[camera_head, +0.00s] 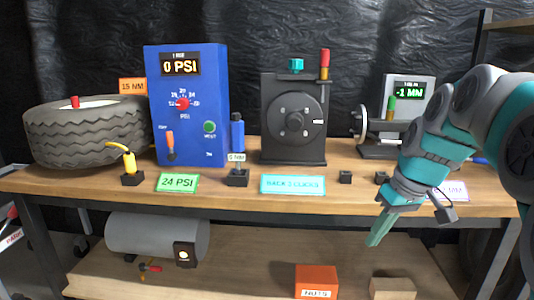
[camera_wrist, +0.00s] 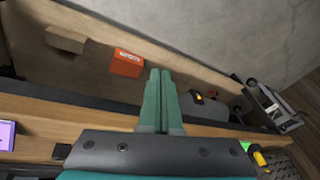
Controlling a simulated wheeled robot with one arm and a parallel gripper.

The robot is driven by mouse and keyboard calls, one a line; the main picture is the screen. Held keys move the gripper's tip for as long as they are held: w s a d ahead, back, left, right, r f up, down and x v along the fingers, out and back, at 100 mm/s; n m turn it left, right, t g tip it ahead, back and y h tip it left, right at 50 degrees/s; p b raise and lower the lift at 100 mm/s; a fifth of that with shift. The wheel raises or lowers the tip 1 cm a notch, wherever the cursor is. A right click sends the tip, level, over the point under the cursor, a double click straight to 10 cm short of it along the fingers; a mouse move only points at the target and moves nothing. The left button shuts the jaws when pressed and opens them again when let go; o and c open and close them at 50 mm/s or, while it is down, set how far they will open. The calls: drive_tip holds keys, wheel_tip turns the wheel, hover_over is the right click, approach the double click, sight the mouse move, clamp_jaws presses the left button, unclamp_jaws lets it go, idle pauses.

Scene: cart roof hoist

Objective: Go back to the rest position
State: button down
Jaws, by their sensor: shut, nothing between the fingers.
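My gripper (camera_head: 381,229) is shut and empty. In the head view it hangs at the right, in front of the workbench's front edge, with its fingers pointing down toward the lower shelf. In the wrist view its two green fingers (camera_wrist: 160,98) lie side by side, with the shelf and an orange box beyond them. The workbench (camera_head: 225,200) stands behind my gripper.
On the bench are a tire (camera_head: 80,135), a blue PSI box (camera_head: 190,130), a black dial device (camera_head: 292,125) and a gauge reading -1 MM (camera_head: 409,92). The lower shelf holds a grey tank (camera_head: 150,237), an orange NUTS box (camera_head: 316,280) and a wooden block (camera_head: 392,288).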

drive_tip(key=s+a+f+m+g+h, duration=0.1)
drive_tip(key=s+a+f, duration=0.1)
drive_tip(key=s+f, duration=0.3)
drive_tip(key=s+a+f+m+g, duration=0.1)
drive_tip(key=s+a+f, duration=0.2)
drive_tip(key=s, duration=1)
drive_tip(key=s+a+f+m+g+h, duration=0.1)
drive_tip(key=s+a+f, duration=0.1)
drive_tip(key=s+f, duration=0.6)
drive_tip(key=shift+s+a+m+g+h, duration=0.15)
drive_tip(key=shift+s+m+g+h, duration=0.15)
drive_tip(key=shift+s+g, duration=0.15)
